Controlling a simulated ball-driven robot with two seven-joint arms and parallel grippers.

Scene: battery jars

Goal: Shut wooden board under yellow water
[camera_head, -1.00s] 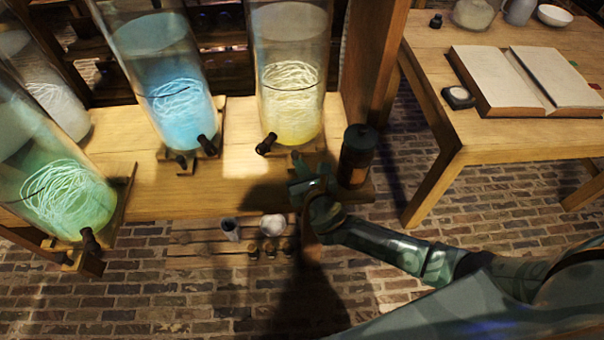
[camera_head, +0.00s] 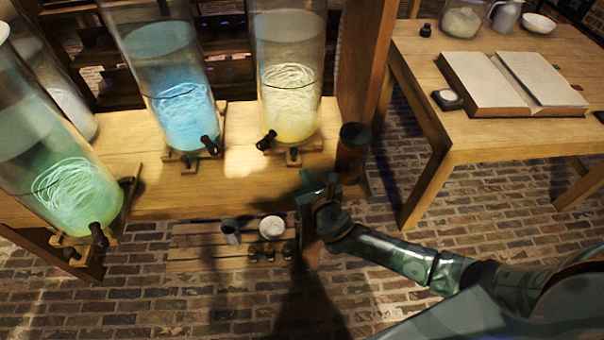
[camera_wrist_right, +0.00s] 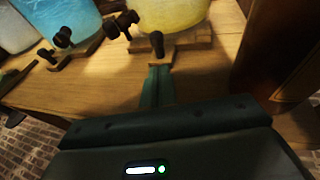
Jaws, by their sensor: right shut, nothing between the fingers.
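The yellow-water jar (camera_head: 290,85) stands on the bench with a wooden board (camera_head: 312,145) under it. The board's dark knob (camera_head: 293,154) faces me; it also shows in the right wrist view (camera_wrist_right: 157,42). A black tap (camera_head: 266,140) sticks out from the jar above the board's left part. My right gripper (camera_head: 318,183) is shut and empty, in front of the bench, to the right of and nearer me than the knob. In the right wrist view, its green fingertips (camera_wrist_right: 159,72) point toward the knob, seemingly with a small gap. My left gripper is out of view.
A blue jar (camera_head: 180,105) and a green jar (camera_head: 65,185) stand to the left with their own boards and taps. A dark amber bottle (camera_head: 352,155) stands close right of my right gripper. A low shelf with small vessels (camera_head: 272,227) lies below. A table with an open book (camera_head: 485,85) is at right.

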